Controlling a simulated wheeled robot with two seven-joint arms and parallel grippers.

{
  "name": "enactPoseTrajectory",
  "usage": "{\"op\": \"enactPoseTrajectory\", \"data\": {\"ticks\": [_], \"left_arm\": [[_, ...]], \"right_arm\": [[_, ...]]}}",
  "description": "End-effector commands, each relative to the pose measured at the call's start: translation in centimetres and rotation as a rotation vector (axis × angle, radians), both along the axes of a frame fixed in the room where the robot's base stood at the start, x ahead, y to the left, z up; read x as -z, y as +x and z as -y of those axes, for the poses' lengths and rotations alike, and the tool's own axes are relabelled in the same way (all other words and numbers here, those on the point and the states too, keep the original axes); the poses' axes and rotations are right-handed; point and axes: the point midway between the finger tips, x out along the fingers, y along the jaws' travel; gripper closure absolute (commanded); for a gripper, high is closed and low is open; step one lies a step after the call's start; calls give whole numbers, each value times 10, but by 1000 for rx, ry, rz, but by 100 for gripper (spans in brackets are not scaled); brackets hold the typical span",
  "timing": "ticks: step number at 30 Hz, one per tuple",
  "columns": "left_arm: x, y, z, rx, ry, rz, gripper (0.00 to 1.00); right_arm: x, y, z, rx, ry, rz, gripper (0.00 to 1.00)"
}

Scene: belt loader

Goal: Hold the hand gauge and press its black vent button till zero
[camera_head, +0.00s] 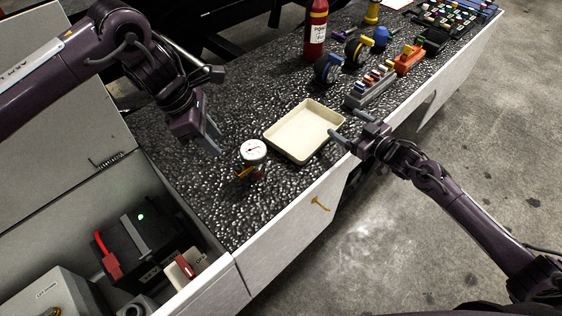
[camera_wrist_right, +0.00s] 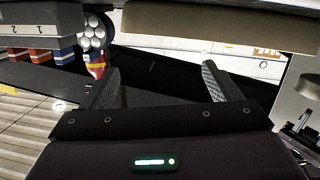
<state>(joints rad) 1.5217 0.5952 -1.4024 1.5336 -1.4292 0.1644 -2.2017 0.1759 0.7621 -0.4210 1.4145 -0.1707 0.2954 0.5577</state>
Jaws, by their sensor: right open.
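The hand gauge (camera_head: 254,150) stands on the speckled dark bench top, with a round white dial, a red-brown body below and a yellow part at its lower left. Its black vent button cannot be made out, and the needle reading is too small to tell. My left gripper (camera_head: 214,143) hangs above the bench, up and left of the gauge and apart from it. Its fingers overlap in this view, so their gap is unclear. My right gripper (camera_head: 344,124) is open and empty by the tray's right corner; its spread fingers also show in the right wrist view (camera_wrist_right: 161,72).
A cream tray (camera_head: 268,139) lies right of the gauge. Beyond it stand a grey rack (camera_head: 370,91), two black wheel-like items (camera_head: 327,69) and a red bottle (camera_head: 316,30). An open bin (camera_head: 205,283) with a black device (camera_head: 146,240) is at lower left.

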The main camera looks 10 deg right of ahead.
Motion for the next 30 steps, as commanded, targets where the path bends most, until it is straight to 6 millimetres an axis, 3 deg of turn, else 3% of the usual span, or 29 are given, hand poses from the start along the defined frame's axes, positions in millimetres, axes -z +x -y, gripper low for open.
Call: {"op": "enactPoseTrajectory", "data": {"ticks": [1,6,12,19,30], "left_arm": [[0,0,0,0,0,0,64],[0,0,0,0,0,0,64],[0,0,0,0,0,0,64],[0,0,0,0,0,0,64],[0,0,0,0,0,0,64]], "right_arm": [[-6,-11,-29,-56,23,6,17],[-20,-57,-115,-217,100,9,17],[-26,-105,-181,-317,168,0,17],[-33,-125,-210,-358,197,2,17],[-34,-93,-251,-359,199,4,17]]}}
